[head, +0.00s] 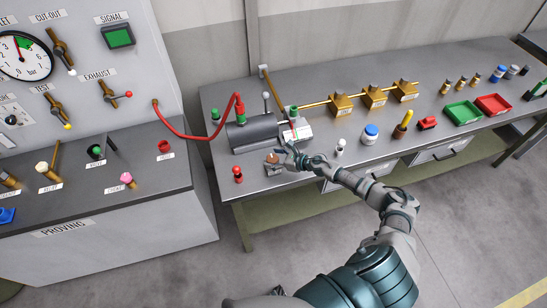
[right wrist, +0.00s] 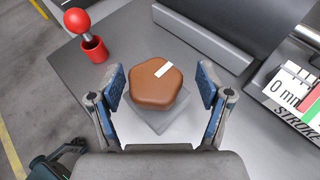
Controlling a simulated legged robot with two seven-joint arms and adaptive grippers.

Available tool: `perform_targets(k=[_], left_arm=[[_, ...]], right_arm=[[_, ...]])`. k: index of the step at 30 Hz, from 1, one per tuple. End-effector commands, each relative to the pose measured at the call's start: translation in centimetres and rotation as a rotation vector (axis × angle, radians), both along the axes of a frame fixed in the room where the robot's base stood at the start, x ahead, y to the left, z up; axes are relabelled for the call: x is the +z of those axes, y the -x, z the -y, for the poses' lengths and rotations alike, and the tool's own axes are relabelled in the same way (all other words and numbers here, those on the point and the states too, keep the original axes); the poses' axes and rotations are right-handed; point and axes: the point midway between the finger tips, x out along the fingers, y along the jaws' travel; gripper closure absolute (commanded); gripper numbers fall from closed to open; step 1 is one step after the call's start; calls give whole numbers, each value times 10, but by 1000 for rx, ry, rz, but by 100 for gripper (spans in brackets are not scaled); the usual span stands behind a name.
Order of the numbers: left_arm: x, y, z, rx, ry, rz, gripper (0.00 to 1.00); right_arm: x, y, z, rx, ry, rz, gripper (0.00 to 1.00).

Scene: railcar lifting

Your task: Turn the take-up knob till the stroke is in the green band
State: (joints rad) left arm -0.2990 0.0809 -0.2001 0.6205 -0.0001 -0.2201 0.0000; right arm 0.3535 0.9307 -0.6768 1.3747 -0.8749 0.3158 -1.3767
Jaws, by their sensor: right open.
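The take-up knob (right wrist: 155,85) is a brown, rounded many-sided knob with a white mark on top, set on a square grey base on the bench. In the head view the knob (head: 271,158) is small, at the bench's front edge. My right gripper (right wrist: 161,92) is open, with one blue-padded finger on each side of the knob and gaps visible between pads and knob. It also shows in the head view (head: 284,156).
A red ball-topped pin in a red holder (right wrist: 86,40) stands left of the knob. A grey cylinder (head: 252,133) with a red hose (head: 200,137) lies behind it. Brass blocks (head: 374,96) and green and red trays (head: 462,114) are farther right.

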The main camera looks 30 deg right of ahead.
Motion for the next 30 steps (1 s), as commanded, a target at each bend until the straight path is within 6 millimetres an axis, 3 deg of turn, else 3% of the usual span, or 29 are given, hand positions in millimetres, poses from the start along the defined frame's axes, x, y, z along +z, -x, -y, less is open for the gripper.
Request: perform_targets(k=[8, 15, 30], left_arm=[[0, 1, 2, 1, 3, -1, 100], [0, 1, 2, 1, 2, -1, 100], [2, 1, 1, 1, 2, -1, 100]], right_arm=[[0, -1, -2, 1, 2, 0, 25], [-1, -1, -1, 1, -1, -1, 83], [-2, 0, 1, -10, -1, -4, 82]])
